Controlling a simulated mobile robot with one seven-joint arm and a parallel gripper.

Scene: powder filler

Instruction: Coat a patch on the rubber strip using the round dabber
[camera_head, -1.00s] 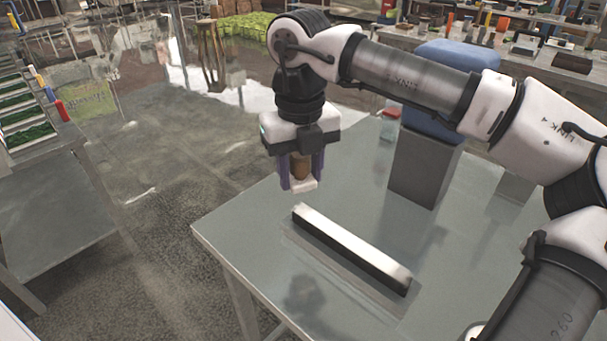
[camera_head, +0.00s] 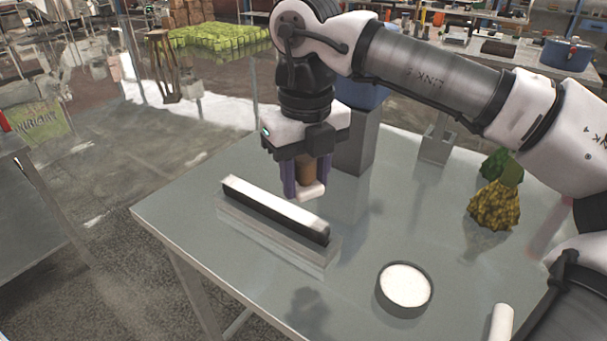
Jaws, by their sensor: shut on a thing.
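My gripper (camera_head: 304,186) is shut on the round dabber (camera_head: 306,169), which has a brown handle and a pale pad at its lower end. The pad hangs down between the purple fingers. The rubber strip (camera_head: 277,213) is a long dark bar with a pale top, lying on the table. The pad appears just behind the strip's right half; it looks above table height, and I cannot tell the exact gap. Whether the strip's pale top is powder or glare is unclear. A round dark dish of white powder (camera_head: 404,286) stands at front right of the strip.
The grey table (camera_head: 200,235) has its left edge close to the strip. A grey block (camera_head: 357,150) stands behind the gripper. A yellow lumpy heap (camera_head: 493,207) and a green one (camera_head: 500,165) are at right. A white cylinder (camera_head: 501,322) is at the front.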

